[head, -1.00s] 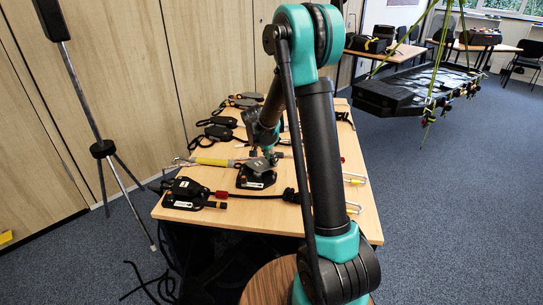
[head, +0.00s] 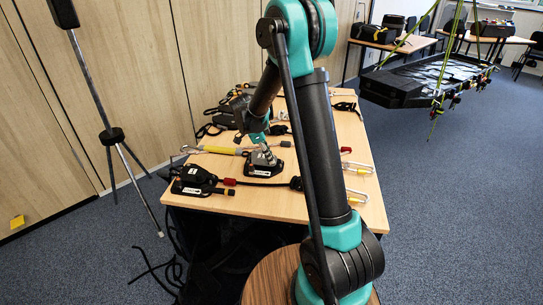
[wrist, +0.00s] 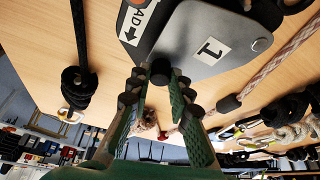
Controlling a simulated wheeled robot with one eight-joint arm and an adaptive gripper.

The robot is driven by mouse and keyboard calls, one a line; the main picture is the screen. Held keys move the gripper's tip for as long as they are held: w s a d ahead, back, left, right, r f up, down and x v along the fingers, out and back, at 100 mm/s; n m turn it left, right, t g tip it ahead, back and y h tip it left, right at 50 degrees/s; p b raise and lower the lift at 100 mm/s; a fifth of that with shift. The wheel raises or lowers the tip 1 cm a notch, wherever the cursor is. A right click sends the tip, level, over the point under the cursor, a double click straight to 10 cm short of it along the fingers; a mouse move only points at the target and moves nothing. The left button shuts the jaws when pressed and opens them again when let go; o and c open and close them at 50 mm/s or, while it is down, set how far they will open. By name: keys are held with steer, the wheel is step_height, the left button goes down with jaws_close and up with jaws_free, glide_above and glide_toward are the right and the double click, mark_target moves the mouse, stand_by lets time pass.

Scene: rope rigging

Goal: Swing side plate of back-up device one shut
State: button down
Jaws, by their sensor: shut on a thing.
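Back-up device one (head: 262,168) lies on the near part of the wooden table in the head view. In the wrist view its grey side plate (wrist: 205,32), labelled "1", fills the top middle. The black body (wrist: 150,22) with a white arrow label shows to the left of the plate, so the plate does not cover that part. My gripper (wrist: 160,76) is shut on a small black knob (wrist: 160,72) at the plate's near corner. In the head view my gripper (head: 266,149) comes down onto the device from above. How far the plate is from fully shut cannot be told.
A second black device (head: 197,181) with a red end lies at the table's near left. A yellow-sleeved rope (head: 222,150) lies behind it. Carabiners (head: 357,168) lie along the right edge. A tripod (head: 112,137) stands left; a stretcher (head: 420,82) hangs at the right.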

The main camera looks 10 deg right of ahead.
steer(key=shift+s+a, duration=0.1)
steer(key=shift+a, duration=0.1)
stand_by(0.3)
steer(key=c, duration=1.4)
jaws_free()
steer(key=shift+o, duration=0.2)
steer(key=shift+r, duration=0.1)
steer(key=v, duration=1.1)
steer(key=shift+a+r, duration=0.15)
steer(key=shift+r, duration=0.25)
